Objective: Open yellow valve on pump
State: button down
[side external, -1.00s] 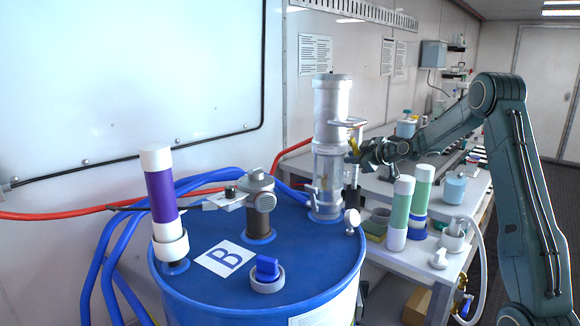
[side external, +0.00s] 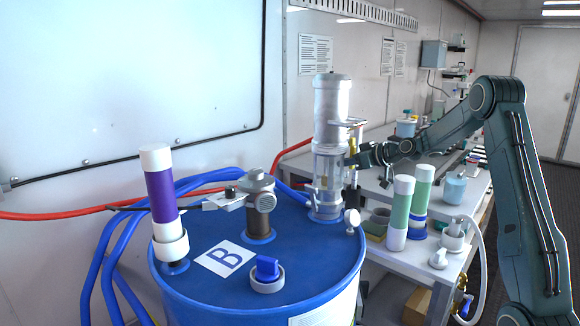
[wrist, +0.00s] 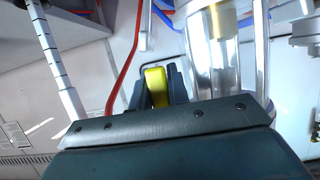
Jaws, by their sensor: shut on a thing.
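The pump is a tall clear and white cylinder (side external: 330,140) standing upright on the blue drum (side external: 320,262). Its yellow valve handle (side external: 352,147) is on the right side of the cylinder, small and partly hidden by my gripper (side external: 356,157). In the wrist view the yellow valve handle (wrist: 156,87) sits between the two dark fingers of my gripper (wrist: 158,78), beside the clear pump body (wrist: 212,60). My gripper is shut on the handle. The valve body behind the fingers is mostly hidden.
A purple and white tube (side external: 161,195), a grey fitting (side external: 259,205) and a blue-handled cap (side external: 267,270) stand on the drum. Two green and white bottles (side external: 401,210) stand on the bench below my arm. Red and blue hoses run behind the drum.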

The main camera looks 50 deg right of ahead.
jog(key=c, duration=1.4)
grip_release()
jog(key=shift+o, duration=0.3)
jog(key=shift+a, duration=0.1)
jog(key=shift+s, duration=0.15)
jog(key=v, duration=0.7)
jog(key=shift+s+d+r, duration=0.25)
jog(key=shift+s, duration=0.1)
